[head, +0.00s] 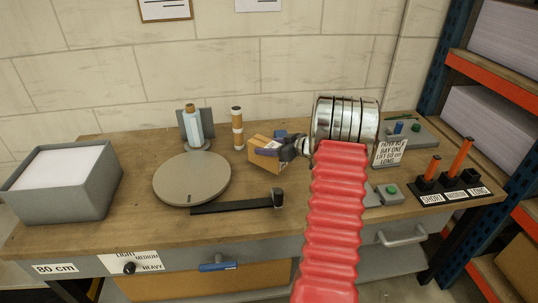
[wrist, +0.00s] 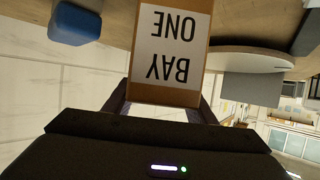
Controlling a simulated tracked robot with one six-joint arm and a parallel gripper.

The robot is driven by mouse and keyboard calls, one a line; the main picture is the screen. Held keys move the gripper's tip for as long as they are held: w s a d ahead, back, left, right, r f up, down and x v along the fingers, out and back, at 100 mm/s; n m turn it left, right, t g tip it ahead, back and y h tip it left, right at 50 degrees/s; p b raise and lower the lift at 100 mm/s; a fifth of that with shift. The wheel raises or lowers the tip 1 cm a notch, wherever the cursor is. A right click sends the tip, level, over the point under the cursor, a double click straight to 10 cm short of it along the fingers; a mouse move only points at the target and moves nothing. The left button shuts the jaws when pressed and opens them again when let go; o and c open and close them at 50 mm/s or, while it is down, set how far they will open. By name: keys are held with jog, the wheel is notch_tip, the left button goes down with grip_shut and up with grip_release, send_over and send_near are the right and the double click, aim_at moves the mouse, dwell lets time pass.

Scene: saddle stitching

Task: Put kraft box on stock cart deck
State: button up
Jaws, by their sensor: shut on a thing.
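The kraft box (head: 259,161) is at the back middle of the workbench in the head view, partly covered by my gripper (head: 270,148). In the wrist view the box (wrist: 198,50) fills the top middle and bears a white label reading "BAY ONE", upside down. My gripper (wrist: 166,92) is shut on the box, with a finger at each side of it. I cannot tell whether the box touches the bench top or hangs just above it. No stock cart deck can be made out in either view.
A bottle (head: 193,128) and a stacked cylinder (head: 237,128) stand behind. Shelving (head: 466,65) borders the right.

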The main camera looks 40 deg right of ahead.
jog(key=shift+f, duration=1.8)
jog(key=shift+f, duration=0.1)
jog(key=o, duration=1.5)
jog(key=v, duration=1.2)
jog(key=shift+a, duration=0.1)
